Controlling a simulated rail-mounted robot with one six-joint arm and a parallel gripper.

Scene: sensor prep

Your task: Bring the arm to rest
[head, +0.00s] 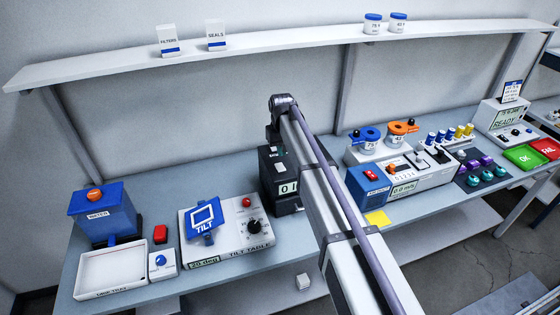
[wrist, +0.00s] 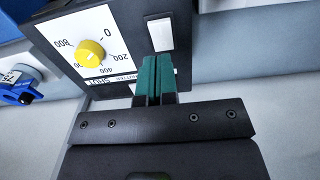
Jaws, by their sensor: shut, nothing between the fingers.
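My gripper shows in the wrist view (wrist: 156,75). Its two green-faced fingers are together with nothing between them. The fingertips are in front of a dark box (wrist: 65,25) with a white dial plate, a yellow knob (wrist: 89,53) and a white rocker switch (wrist: 160,34); whether they touch it I cannot tell. In the head view my arm reaches over the middle of the bench, beside a dark box with a digit display (head: 288,188).
The tilt table (head: 240,235), drip tray (head: 112,272) and blue water box (head: 103,213) stand left of my arm. A blue box (head: 368,186) and a flow-meter unit (head: 418,172) stand to the right. A shelf (head: 270,43) runs above the bench (head: 75,295).

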